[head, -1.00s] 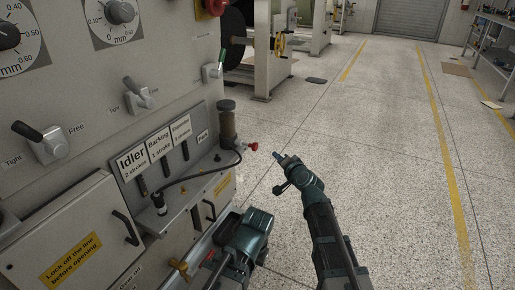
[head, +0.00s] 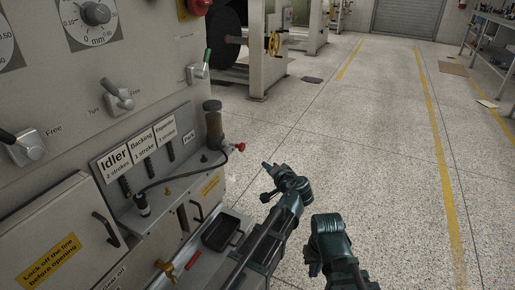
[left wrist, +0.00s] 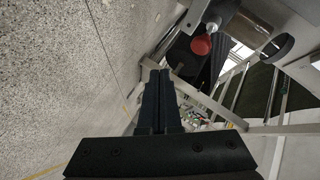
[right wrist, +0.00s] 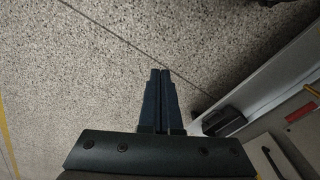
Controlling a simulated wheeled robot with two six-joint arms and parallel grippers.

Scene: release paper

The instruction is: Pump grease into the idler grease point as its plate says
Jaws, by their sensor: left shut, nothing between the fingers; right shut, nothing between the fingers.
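The Idler plate (head: 114,161) reads "2 strokes" and stands at the left end of a row of plates on the grey machine. A black fitting (head: 125,187) sits under it. A black hose (head: 180,178) runs from the grease pump (head: 214,130) to a dark coupler (head: 143,205) low on the ledge; I cannot tell if it is seated. The pump's red knob (head: 240,147) also shows in the left wrist view (left wrist: 201,45). My left gripper (head: 266,166) is shut and empty, right of and apart from the knob. My right gripper (head: 313,268) is shut and empty over the floor.
Backing (head: 141,146), Expander (head: 166,132) and Park (head: 189,137) plates continue the row. A black tray (head: 221,231) and a red-handled tool (head: 193,261) lie on a lower shelf. Cabinet doors are below the ledge. The floor (head: 380,160) to the right is clear.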

